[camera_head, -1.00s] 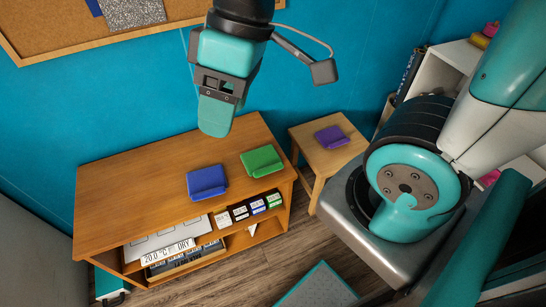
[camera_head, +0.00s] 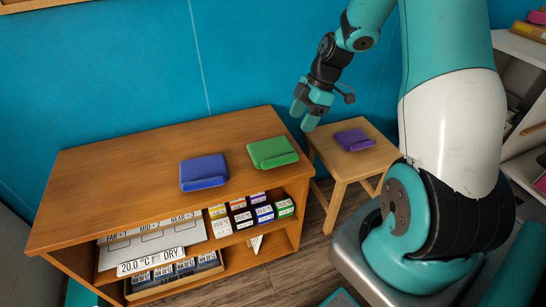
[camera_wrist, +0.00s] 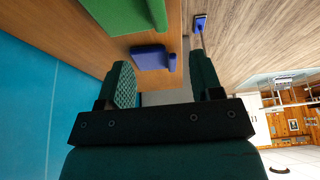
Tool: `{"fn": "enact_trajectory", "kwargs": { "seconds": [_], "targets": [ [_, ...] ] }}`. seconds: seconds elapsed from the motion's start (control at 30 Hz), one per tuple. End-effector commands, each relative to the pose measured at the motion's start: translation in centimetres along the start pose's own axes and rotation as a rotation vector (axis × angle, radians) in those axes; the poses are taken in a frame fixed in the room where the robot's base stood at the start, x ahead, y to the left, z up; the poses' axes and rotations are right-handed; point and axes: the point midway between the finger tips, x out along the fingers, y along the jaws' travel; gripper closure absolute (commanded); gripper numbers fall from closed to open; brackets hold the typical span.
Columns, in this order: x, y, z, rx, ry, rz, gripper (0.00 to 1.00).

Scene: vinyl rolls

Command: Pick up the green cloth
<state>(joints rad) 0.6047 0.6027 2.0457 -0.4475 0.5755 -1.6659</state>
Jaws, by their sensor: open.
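The green cloth (camera_head: 272,152) lies folded on the right part of the wooden cabinet top (camera_head: 120,180), near its front edge. In the wrist view the green cloth (camera_wrist: 122,14) shows at the top, left of centre, beyond the fingers. My gripper (camera_head: 305,114) hangs above and to the right of the cloth, near the cabinet's right back corner, apart from it. In the wrist view my gripper (camera_wrist: 165,82) has its two fingers spread, with nothing held between them.
A blue folded cloth (camera_head: 204,172) lies left of the green one. A purple folded cloth (camera_head: 354,139) lies on a small wooden stool (camera_head: 385,158) at the right. Several small boxes (camera_head: 241,215) fill the shelf below. The blue wall (camera_head: 130,80) stands close behind.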

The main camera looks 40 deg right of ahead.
Motion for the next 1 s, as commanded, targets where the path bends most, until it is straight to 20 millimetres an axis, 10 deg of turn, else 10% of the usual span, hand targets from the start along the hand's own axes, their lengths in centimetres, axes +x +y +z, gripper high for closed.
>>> {"fn": "enact_trajectory", "kwargs": {
  "seconds": [0.3,1.0],
  "targets": [
    [6.8,-0.1,-0.1,0.000,0.001,-0.005,0.40],
    [13.3,0.5,-0.1,0.001,0.000,-0.001,0.40]
  ]
}}
